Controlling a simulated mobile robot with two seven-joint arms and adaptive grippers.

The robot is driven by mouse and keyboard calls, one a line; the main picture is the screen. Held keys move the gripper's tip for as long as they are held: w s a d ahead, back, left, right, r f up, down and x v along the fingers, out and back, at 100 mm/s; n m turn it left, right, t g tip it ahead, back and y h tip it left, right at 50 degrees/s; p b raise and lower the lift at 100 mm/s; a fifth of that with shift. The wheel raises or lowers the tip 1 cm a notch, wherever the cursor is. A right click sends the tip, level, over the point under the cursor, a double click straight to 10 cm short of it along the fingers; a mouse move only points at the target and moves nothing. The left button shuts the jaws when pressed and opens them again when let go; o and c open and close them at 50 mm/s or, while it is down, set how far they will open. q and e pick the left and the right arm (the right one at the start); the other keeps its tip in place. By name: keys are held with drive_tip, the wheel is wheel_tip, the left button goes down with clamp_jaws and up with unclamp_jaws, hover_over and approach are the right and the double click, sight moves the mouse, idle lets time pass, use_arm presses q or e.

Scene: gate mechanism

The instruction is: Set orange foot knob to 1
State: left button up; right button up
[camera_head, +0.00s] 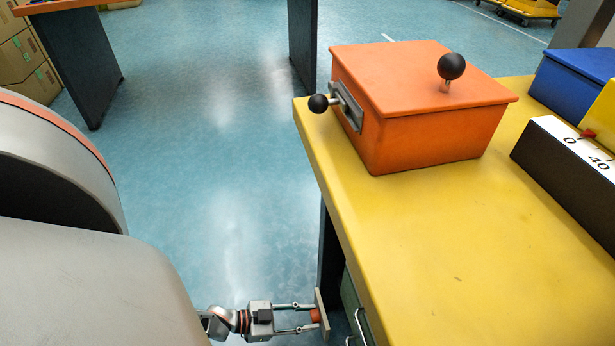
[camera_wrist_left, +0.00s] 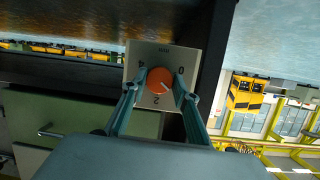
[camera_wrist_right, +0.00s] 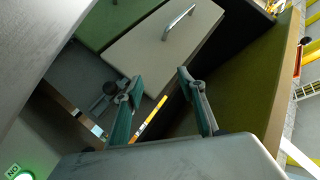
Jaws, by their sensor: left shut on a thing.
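The orange foot knob (camera_wrist_left: 159,80) sits on a pale dial plate (camera_wrist_left: 163,49) with the digits 0, 2 and 4 legible. A small pale mark on the knob seems to point to the lower right, between 0 and 2; the digit there is hidden by a finger. My left gripper (camera_wrist_left: 159,91) is shut on the knob, one finger on each side. In the head view my left gripper (camera_head: 312,316) is low beside the yellow table, with the knob (camera_head: 315,316) and plate edge-on. My right gripper (camera_wrist_right: 157,79) is open and empty, seen in the right wrist view.
The yellow table (camera_head: 420,240) carries an orange box (camera_head: 420,130) with black ball levers, a blue box (camera_head: 575,80) and a dark scale block (camera_head: 565,160). Drawers with handles (camera_wrist_right: 165,45) are near my right gripper. Blue floor is clear left of the table.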

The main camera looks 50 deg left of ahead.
use_arm(q)
drive_tip(key=shift+f+n, duration=0.1)
drive_tip(key=shift+n, duration=0.3)
idle(0.3)
drive_tip(key=o, duration=1.1)
drive_tip(key=shift+s, duration=0.1)
drive_tip(key=v, duration=1.2)
drive_tip(key=shift+a, duration=0.2)
